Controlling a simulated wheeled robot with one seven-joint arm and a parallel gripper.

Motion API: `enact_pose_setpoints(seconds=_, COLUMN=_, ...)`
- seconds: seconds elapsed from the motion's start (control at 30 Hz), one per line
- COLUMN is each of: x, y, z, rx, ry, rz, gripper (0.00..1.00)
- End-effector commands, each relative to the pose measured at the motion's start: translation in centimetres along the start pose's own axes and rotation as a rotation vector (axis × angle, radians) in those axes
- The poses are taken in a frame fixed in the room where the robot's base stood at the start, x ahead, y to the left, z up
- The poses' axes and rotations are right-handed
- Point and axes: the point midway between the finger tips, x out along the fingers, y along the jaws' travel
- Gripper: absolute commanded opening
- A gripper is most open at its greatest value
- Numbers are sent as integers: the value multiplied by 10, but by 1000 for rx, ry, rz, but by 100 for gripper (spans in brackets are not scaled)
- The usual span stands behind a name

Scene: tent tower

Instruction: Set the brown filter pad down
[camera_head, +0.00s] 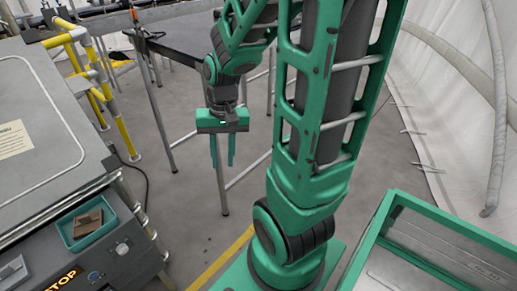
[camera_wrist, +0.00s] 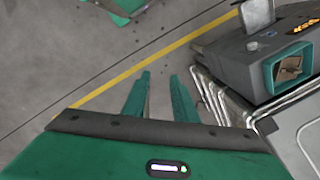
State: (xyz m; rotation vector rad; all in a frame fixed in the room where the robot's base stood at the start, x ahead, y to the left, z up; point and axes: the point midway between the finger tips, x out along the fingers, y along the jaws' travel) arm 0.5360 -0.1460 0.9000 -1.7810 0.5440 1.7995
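The brown filter pad (camera_head: 88,223) lies in a small teal tray (camera_head: 66,232) on the grey machine at the lower left. In the wrist view the pad (camera_wrist: 289,69) shows inside the teal tray (camera_wrist: 268,73) at the right edge. My gripper (camera_head: 222,164) hangs with its fingers down over the open floor, well to the right of the tray and apart from it. Its two fingers are spread with nothing between them, as the wrist view of my gripper (camera_wrist: 160,76) also shows.
The grey machine (camera_head: 60,150) with a rounded lid fills the left side. Yellow railings (camera_head: 122,130) and a dark table (camera_head: 190,40) on thin legs stand behind. A white tent wall (camera_head: 440,110) is on the right. The floor below my gripper is mostly clear.

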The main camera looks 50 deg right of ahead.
Motion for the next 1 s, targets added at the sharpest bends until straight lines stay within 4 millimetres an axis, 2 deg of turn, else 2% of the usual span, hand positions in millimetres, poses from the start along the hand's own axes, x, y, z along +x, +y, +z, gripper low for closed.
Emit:
enact_pose_setpoints(seconds=0.03, x=-14, y=12, z=5, rx=-18, ry=20, rz=18, gripper=26)
enact_pose_setpoints(seconds=0.2, x=-50, y=55, z=30, rx=-76, ry=39, rz=71, gripper=26)
enact_pose_setpoints(seconds=0.4, x=-74, y=88, z=57, rx=-115, ry=35, rz=88, gripper=26)
enact_pose_setpoints(seconds=0.53, x=-78, y=86, z=76, rx=-127, ry=28, rz=88, gripper=26)
enact_pose_setpoints(seconds=1.0, x=-79, y=89, z=78, rx=-129, ry=26, rz=88, gripper=26)
